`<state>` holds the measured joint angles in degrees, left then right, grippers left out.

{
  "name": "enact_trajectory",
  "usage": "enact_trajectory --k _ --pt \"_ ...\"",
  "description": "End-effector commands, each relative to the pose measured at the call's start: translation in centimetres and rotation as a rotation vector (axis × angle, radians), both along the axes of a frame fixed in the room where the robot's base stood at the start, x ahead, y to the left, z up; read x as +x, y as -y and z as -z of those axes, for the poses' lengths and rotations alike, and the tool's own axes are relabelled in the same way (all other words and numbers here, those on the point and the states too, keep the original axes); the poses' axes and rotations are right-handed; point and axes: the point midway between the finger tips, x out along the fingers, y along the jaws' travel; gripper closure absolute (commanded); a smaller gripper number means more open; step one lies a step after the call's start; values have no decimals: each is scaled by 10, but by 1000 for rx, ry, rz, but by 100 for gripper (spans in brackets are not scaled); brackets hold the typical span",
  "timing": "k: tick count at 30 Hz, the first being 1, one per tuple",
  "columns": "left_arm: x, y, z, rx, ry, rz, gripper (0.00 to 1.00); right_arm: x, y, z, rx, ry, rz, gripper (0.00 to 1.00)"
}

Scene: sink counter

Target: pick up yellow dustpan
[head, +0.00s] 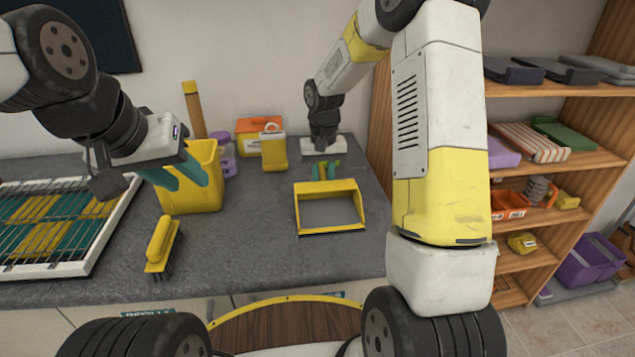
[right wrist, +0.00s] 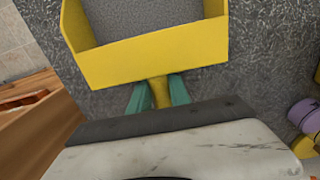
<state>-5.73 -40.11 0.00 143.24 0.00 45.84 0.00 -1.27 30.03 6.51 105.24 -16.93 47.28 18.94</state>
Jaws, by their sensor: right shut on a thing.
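The yellow dustpan (head: 327,187) lies on the grey counter in the middle of the head view, its open side toward me. Its pan also fills the top of the right wrist view (right wrist: 150,59). My right gripper (head: 325,172) is at the dustpan's far side; its teal fingers (right wrist: 158,94) are shut on the short yellow handle, one on each side. The dustpan looks to be at counter level; I cannot tell if it touches. My left gripper (head: 186,175) is open and empty, its teal fingers apart in front of the yellow bucket (head: 190,202).
A yellow brush (head: 160,245) lies on the counter at the left front, beside the dish rack (head: 92,255). A yellow bottle (head: 273,152), an orange-and-white box (head: 247,136) and a purple container (head: 221,150) stand at the back. A wooden shelf (head: 380,110) borders the right.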

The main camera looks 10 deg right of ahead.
Motion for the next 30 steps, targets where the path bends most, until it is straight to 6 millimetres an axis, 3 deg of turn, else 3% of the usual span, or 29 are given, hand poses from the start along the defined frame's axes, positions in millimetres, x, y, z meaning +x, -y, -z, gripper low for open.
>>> enact_trajectory --k 5,12,30 --pt "0 0 0 0 0 0 64 1 0 -7 0 3 0 100" --pt "0 0 0 0 0 0 64 1 0 -37 1 4 0 100" --pt "0 0 0 0 0 0 64 -122 -60 -48 0 1 -4 100"
